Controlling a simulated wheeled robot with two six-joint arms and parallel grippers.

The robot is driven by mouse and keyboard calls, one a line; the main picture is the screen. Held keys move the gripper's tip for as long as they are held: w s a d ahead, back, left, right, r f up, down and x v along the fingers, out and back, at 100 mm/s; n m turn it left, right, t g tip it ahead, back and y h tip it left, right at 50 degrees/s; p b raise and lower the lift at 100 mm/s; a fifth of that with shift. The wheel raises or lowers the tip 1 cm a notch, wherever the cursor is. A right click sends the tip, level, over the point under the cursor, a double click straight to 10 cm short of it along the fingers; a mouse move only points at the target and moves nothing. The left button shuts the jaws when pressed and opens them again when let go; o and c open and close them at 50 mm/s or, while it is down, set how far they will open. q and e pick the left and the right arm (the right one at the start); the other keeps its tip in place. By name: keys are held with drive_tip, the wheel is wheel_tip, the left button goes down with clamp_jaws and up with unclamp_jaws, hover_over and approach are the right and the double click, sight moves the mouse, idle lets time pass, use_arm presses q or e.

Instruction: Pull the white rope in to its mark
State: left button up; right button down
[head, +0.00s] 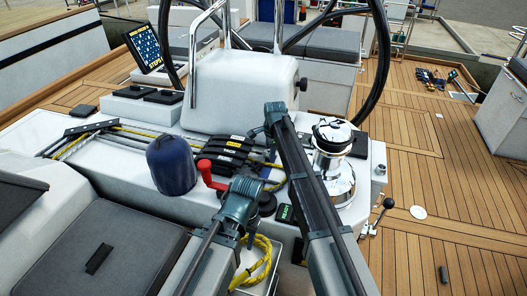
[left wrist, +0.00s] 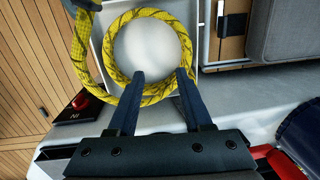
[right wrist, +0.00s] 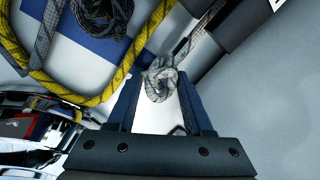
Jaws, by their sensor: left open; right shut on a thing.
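The white rope (right wrist: 190,45) is grey-flecked and runs from a dark fitting at the upper right of the right wrist view to a bunched loop between my right fingertips. My right gripper (right wrist: 160,80) is shut on this rope. In the head view my right arm reaches past the black rope clutches (head: 228,155), and its fingertips are hard to make out. My left gripper (left wrist: 160,76) is open over a coiled yellow rope (left wrist: 190,45) in a white bin; the yellow coil also shows in the head view (head: 262,266). I cannot make out a mark on the white rope.
A chrome winch (head: 333,165) stands right of my right arm. A blue-covered drum (head: 171,166) and a red handle (head: 208,176) stand left of my grippers. A green-lit button (head: 285,212) sits below the winch. The wooden deck (head: 460,200) at right is mostly clear.

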drive_tip(key=d, duration=0.1)
drive_tip(key=s+d, duration=0.1)
drive_tip(key=d, duration=0.3)
drive_tip(key=shift+s, duration=0.3)
drive_tip(key=shift+c, duration=1.5)
unclamp_jaws()
drive_tip(key=shift+a, duration=0.1)
drive_tip(key=shift+r+p, duration=0.8)
wheel_tip(320, 180, up, 12)
drive_tip(key=s+p, duration=0.2)
drive_tip(key=p, duration=1)
drive_tip(key=shift+s+d, duration=0.25)
drive_tip(key=shift+d, duration=0.05)
